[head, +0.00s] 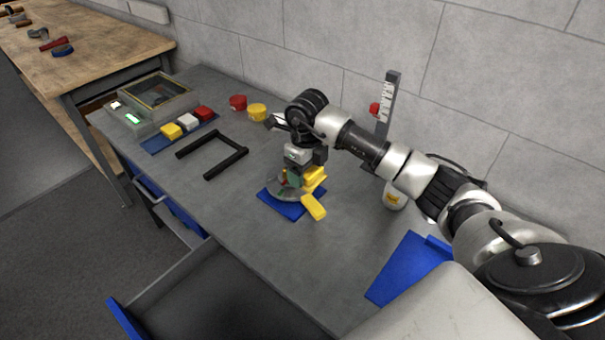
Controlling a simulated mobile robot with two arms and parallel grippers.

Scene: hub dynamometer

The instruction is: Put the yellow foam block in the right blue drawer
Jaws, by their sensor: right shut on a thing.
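My right gripper (296,180) points down over a small dish (283,193) on a blue mat (276,205). It is shut on a yellow foam block (313,174) at the dish; its fingers hide part of the hold. Another yellow block (313,207) leans at the dish's front right edge. The right blue drawer (125,319) stands pulled out at the bottom of the view, with a dark, empty-looking interior where visible. My left gripper is not in view.
A black frame (213,178) and a blue tray (158,146) with coloured blocks lie left on the grey bench. Red (238,102) and yellow (257,111) tubs stand behind. A height gauge (388,105), white container (395,196) and blue sheet (408,267) are to the right.

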